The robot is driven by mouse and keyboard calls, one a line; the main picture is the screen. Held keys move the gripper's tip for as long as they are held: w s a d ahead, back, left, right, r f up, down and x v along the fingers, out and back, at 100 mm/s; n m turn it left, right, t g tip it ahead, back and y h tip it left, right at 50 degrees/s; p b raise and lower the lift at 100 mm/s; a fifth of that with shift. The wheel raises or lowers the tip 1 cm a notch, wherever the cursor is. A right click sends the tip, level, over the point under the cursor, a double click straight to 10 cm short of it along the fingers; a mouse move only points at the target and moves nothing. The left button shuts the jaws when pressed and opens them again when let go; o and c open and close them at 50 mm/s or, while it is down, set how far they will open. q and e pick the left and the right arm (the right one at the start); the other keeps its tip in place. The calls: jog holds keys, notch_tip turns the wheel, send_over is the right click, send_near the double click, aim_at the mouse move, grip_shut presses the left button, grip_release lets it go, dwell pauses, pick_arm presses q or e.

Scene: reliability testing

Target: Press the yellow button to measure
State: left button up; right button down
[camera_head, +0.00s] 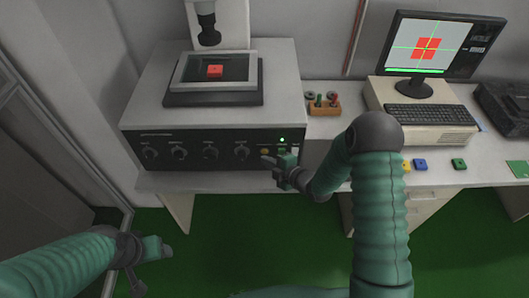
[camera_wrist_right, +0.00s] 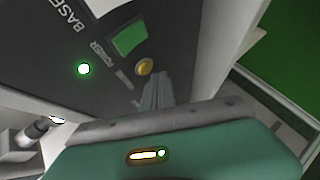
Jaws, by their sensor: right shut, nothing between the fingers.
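The yellow button (camera_head: 264,152) is on the dark front panel (camera_head: 205,150) of the measuring machine, right of a row of knobs. My right gripper (camera_head: 266,159) is shut and empty, its tips just below the button in the head view. In the right wrist view the round yellow button (camera_wrist_right: 145,67) shows just beyond the shut fingertips (camera_wrist_right: 156,78). I cannot tell whether they touch it. A red block (camera_head: 215,71) lies on the machine's stage under the lens (camera_head: 208,30). My left gripper (camera_head: 152,262) is at lower left, away from the machine; its finger opening is unclear.
A lit green lamp (camera_head: 282,140) is on the panel, also in the right wrist view (camera_wrist_right: 83,69). A keyboard (camera_head: 431,115), small wooden holder (camera_head: 323,105) and coloured blocks (camera_head: 420,164) stand right.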

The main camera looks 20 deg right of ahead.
jog(key=shift+w+d+r, duration=0.1)
jog(key=shift+w, duration=0.25)
jog(key=shift+w+d+b, duration=0.1)
jog(key=shift+w+b, duration=0.2)
jog(key=shift+w, duration=0.05)
dwell(0.7)
jog(key=shift+s+a, duration=0.2)
jog(key=shift+s, duration=0.55)
jog(key=shift+s+a+b, duration=0.1)
jog(key=shift+s+a, duration=0.15)
jog(key=shift+s, duration=0.55)
jog(key=shift+s+a+b, duration=0.1)
jog(key=shift+s+a, duration=0.1)
jog(key=shift+s, duration=0.6)
jog(key=shift+s+a+b, duration=0.1)
jog(key=shift+s+a, duration=0.15)
jog(key=shift+s, duration=0.55)
